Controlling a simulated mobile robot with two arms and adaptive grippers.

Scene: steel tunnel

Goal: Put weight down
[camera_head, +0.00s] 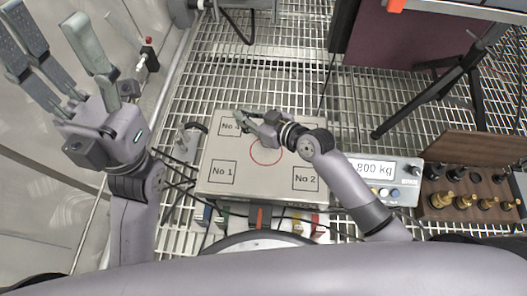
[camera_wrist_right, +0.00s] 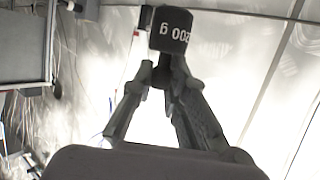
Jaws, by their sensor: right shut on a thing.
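My right gripper (camera_head: 246,123) is over the back part of a light grey weighing platform (camera_head: 238,185), near its "No 4" square. In the right wrist view, its fingers (camera_wrist_right: 163,78) are shut on the narrow neck of a dark cylindrical weight (camera_wrist_right: 172,28) marked "200 g", which reads upside down. The weight is hard to make out in the head view, so I cannot tell whether it touches the platform. The platform has a red circle in its middle and labelled corner squares. My left gripper (camera_head: 58,50) is open and empty at the upper left, away from the platform.
A display (camera_head: 372,170) reading "800 kg", partly covered, stands right of the platform. An open wooden case (camera_head: 450,210) with several brass and dark weights is at the right. Black tripod legs (camera_head: 440,90) stand behind on the metal grating. Cables run left of the platform.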

